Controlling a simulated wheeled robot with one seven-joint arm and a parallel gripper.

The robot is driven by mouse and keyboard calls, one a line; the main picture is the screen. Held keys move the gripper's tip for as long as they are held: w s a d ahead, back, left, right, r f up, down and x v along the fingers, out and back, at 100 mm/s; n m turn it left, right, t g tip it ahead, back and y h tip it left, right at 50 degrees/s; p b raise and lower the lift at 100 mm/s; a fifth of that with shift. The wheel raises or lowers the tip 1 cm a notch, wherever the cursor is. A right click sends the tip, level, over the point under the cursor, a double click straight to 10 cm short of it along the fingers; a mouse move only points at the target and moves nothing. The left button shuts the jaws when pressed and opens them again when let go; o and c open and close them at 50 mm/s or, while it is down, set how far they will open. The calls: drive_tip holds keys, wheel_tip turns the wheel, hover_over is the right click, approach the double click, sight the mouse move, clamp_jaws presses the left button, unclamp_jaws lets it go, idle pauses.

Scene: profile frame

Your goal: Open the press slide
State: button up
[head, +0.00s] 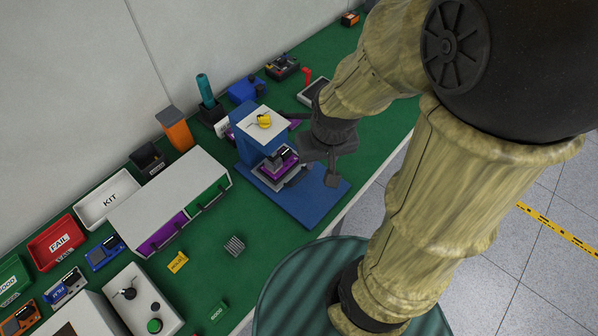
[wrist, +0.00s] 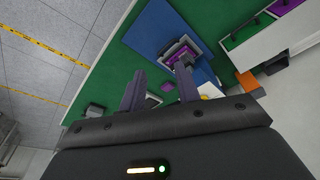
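The press (head: 250,145) is a blue frame on a blue base plate (head: 310,195), with a white top carrying a yellow part. Its slide (head: 275,165), purple and grey with a dark piece on it, sits low within the frame. The wrist view shows the slide (wrist: 180,52) on the blue base (wrist: 158,30). My gripper (head: 314,168) is at the press's right side, above the base plate. In the wrist view its two fingers (wrist: 158,85) stand apart with nothing seen gripped. The right fingertip overlaps the slide's near edge; contact cannot be told.
A white cabinet (head: 160,190) with purple and green drawer fronts stands left of the press. A grey ribbed block (head: 234,246) and a yellow tag (head: 177,262) lie on the green bench. An orange bin (head: 175,130) and teal cylinder (head: 204,88) stand behind. The bench edge is close on the right.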

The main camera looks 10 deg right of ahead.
drive_tip(key=m+g+y+b, duration=0.1)
drive_tip(key=m+b, duration=1)
drive_tip(key=b, duration=0.4)
hover_over(298, 179)
drive_tip(key=s+d, duration=0.2)
wheel_tip(298, 179, down, 19)
drive_tip(key=shift+s+a+r, duration=0.1)
drive_tip(key=shift+a+r, duration=0.1)
drive_tip(key=shift+r, duration=0.1)
drive_tip(key=shift+f, duration=0.1)
drive_tip(key=f, duration=0.4)
drive_tip(key=w+a+f+b, duration=0.1)
drive_tip(key=f, duration=0.2)
drive_tip(key=f+b, duration=0.1)
drive_tip(key=f, duration=0.3)
drive_tip(key=shift+w+a+f, duration=0.15)
drive_tip(key=shift+w+f, duration=0.15)
drive_tip(key=shift+w, duration=0.1)
drive_tip(key=shift+c, duration=0.2)
clamp_jaws()
